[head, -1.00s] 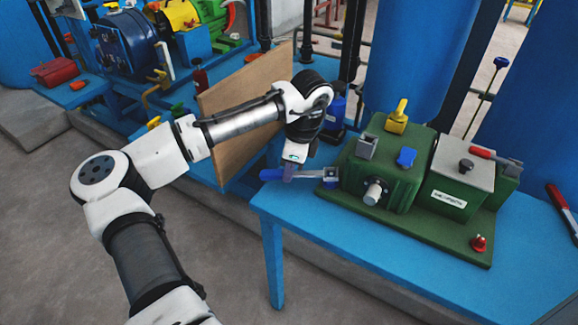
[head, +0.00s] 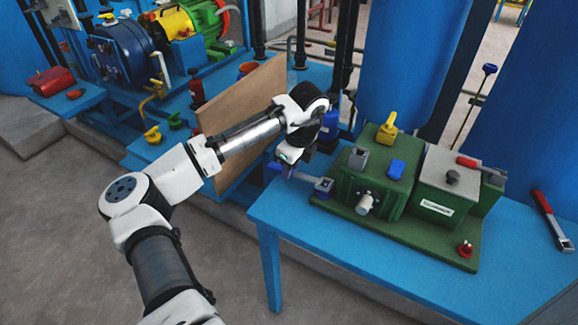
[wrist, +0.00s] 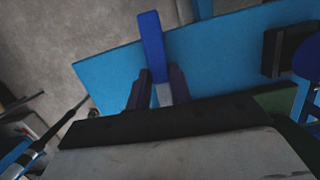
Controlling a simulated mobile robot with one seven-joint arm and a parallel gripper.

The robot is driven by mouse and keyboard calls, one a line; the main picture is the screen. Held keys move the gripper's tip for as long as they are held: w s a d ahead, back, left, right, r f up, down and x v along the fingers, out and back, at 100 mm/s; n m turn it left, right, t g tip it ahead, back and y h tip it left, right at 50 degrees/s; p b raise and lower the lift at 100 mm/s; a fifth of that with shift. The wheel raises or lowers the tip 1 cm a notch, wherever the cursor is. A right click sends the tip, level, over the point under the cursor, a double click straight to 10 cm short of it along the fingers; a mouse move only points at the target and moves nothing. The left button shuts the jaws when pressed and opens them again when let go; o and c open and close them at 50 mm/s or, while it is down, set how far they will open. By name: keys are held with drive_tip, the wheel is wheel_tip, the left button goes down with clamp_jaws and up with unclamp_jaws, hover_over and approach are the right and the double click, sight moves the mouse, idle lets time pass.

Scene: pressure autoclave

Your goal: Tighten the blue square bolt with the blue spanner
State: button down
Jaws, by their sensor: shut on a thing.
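My gripper (head: 289,168) is shut on the blue spanner, holding it by its blue handle above the left end of the blue bench. The spanner's grey open head (head: 324,185) points right, close to the left side of the green machine; I cannot tell whether they touch. In the wrist view the blue handle (wrist: 151,38) passes between the dark fingers (wrist: 160,92), and the spanner head is hidden. The blue square bolt (head: 397,169) stands on top of the green block (head: 352,188), to the right of and higher than the spanner head.
A red-handled tool (head: 548,215) lies on the blue bench (head: 330,255) at right. A wooden board (head: 240,115) stands behind my forearm. The bench front is clear.

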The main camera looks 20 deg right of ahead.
drive_tip(key=shift+d+r, duration=0.1)
drive_tip(key=shift+d, duration=0.05)
drive_tip(key=shift+r+p, duration=2.4)
